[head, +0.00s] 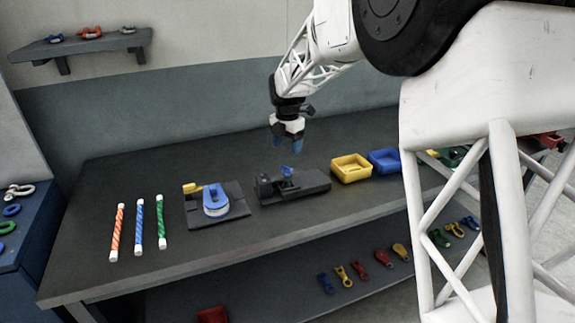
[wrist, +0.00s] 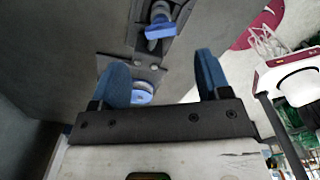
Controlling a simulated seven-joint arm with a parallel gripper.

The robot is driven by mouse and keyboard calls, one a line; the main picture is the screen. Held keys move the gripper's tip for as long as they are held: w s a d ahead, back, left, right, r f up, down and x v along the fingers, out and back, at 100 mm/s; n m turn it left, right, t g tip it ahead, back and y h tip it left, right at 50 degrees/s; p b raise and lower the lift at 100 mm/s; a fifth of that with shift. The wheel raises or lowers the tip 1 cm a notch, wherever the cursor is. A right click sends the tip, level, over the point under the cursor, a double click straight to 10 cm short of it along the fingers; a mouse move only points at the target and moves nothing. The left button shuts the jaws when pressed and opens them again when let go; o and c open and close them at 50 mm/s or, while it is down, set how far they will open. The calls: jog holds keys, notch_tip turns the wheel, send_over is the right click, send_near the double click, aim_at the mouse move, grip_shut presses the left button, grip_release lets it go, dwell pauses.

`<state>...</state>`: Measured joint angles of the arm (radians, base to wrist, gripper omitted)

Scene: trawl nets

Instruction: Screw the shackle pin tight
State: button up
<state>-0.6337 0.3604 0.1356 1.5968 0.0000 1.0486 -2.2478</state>
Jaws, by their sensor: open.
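A small blue part (head: 287,171), which looks like the shackle with its pin, stands up in a dark vise-like fixture (head: 312,186) on the bench. I cannot tell the pin from the shackle body at this size. In the wrist view the blue part (wrist: 160,28) shows beyond the fingertips, apart from them. My gripper (head: 285,142) hangs above the fixture, pointing down, with blue fingertips. In the wrist view my gripper (wrist: 162,68) is open, with nothing between its fingers.
A blue round device (head: 215,201) on a dark plate sits left of the fixture. Orange, blue and green rods (head: 139,222) lie further left. A yellow bin (head: 351,168) and a blue bin (head: 384,161) stand to the right. The bench front is clear.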

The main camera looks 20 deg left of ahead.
aim_at(286, 169)
jog(key=shift+f, duration=0.15)
jog(key=shift+f, duration=3.8)
jog(key=c, duration=0.9)
